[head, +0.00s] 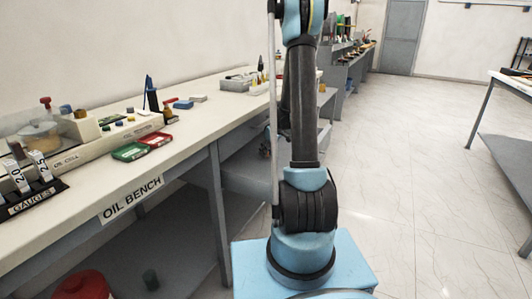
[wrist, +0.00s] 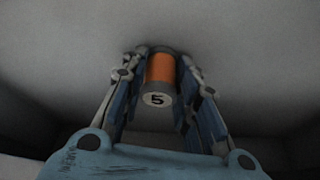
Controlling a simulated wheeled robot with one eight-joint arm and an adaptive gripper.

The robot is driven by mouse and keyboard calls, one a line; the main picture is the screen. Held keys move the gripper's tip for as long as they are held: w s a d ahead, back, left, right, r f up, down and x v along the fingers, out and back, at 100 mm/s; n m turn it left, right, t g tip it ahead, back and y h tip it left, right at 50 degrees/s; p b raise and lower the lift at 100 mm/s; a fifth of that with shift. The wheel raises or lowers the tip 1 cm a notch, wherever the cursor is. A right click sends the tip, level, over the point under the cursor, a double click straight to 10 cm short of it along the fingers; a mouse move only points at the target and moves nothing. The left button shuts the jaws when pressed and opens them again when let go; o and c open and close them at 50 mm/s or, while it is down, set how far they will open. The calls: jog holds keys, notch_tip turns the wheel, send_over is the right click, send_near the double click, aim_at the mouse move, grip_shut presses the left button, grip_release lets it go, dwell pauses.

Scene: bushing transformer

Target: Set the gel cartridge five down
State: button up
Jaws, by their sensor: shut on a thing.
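The gel cartridge five (wrist: 161,71) is an orange cylinder with a dark far end and a pale end face marked "5". In the wrist view it sits between the two fingers of my gripper (wrist: 160,82), which is shut on it. Its numbered face points toward the wrist camera. Behind it is a plain grey surface; I cannot tell whether the cartridge touches it. In the head view my arm rises in the middle, and the gripper and cartridge are out of frame.
In the head view the oil bench (head: 190,140) runs along the left wall. It carries a green tray (head: 129,152), a red tray (head: 157,139), a gauges rack (head: 36,203) and small parts. A red container (head: 84,286) stands below. Open floor (head: 420,130) lies right; another table (head: 515,85) stands there.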

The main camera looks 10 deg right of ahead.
jog(key=o, duration=1.1)
jog(key=shift+o, duration=0.2)
jog(key=v, duration=1.2)
jog(key=s+a+r+m+h, duration=0.1)
jog(key=s+a+r+m, duration=0.15)
jog(key=s, duration=0.75)
jog(key=s+a+r+m, duration=0.1)
jog(key=s+r, duration=0.2)
jog(key=s, duration=0.7)
jog(key=s+f+m+h, duration=0.1)
jog(key=s+f+m, duration=0.1)
jog(key=s, duration=0.8)
jog(key=s+f+m+g, duration=0.1)
jog(key=s+f, duration=0.3)
jog(key=s, duration=0.6)
jog(key=shift+s+d+f+m+h, duration=0.2)
jog(key=shift+s+m+h, duration=0.2)
jog(key=shift+m, duration=0.15)
jog(key=shift+w, duration=0.1)
